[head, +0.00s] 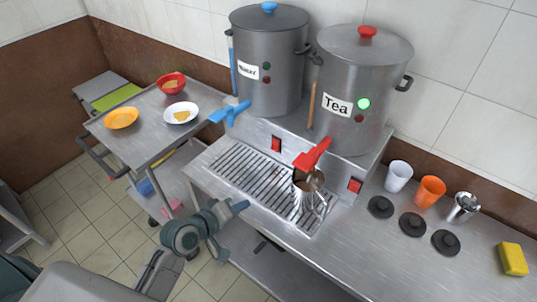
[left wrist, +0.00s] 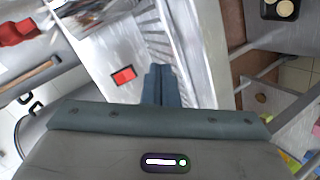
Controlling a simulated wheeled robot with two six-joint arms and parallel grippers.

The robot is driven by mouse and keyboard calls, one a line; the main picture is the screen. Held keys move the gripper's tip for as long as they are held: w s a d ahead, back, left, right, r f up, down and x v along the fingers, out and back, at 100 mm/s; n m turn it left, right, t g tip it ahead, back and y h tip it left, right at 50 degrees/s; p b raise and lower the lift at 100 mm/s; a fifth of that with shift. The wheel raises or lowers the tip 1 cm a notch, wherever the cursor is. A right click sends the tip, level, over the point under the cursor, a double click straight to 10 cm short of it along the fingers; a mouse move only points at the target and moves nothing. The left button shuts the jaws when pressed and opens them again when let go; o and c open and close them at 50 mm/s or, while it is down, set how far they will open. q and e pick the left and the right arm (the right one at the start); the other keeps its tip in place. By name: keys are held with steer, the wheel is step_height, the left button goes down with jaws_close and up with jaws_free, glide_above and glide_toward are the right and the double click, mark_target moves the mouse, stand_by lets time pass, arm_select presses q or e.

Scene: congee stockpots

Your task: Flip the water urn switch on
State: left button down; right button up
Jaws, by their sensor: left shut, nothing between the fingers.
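The water urn (head: 262,100) is a grey pot with a blue lid knob and a "Water" label. Both its small lamps look dark. A red switch (head: 276,144) sits on the panel below it. In the left wrist view a red switch (left wrist: 123,75), apparently the same one, shows on the panel beside my fingers. My left gripper (head: 240,206) is shut and empty, in front of the counter's left part, apart from the switch. Its closed fingertips (left wrist: 160,85) also show in the left wrist view. My right gripper is not in view.
The tea urn (head: 362,80) has a lit green lamp and its own red switch (head: 355,186). The blue tap (head: 230,112) and red tap (head: 313,154) jut forward. A metal jug (head: 310,186) stands on the drip grate (head: 248,180). Cups and black lids are at right.

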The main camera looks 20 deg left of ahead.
arm_select(q)
steer(key=w+r+n+t, duration=0.1)
steer(key=w+a+r+n+t, duration=0.1)
steer(key=w+n, duration=0.1)
steer(key=w+a+n+t, duration=0.1)
steer(key=w+n, duration=0.1)
steer(key=shift+w+a+r, duration=0.1)
steer(key=shift+w+r, duration=0.05)
steer(key=shift+r, duration=0.25)
steer(key=shift+w+a+r+n+t, duration=0.3)
steer(key=shift+w+a+n+t, duration=0.1)
steer(key=shift+w+n, duration=0.1)
steer(key=shift+d, duration=0.1)
steer(key=p, duration=0.3)
glide_toward(275, 150)
steer(key=x, duration=0.5)
steer(key=shift+w+r, duration=0.1)
steer(key=shift+w, duration=0.1)
steer(key=shift+w+d, duration=0.25)
steer(key=shift+w, duration=0.45)
steer(key=shift+f, duration=0.25)
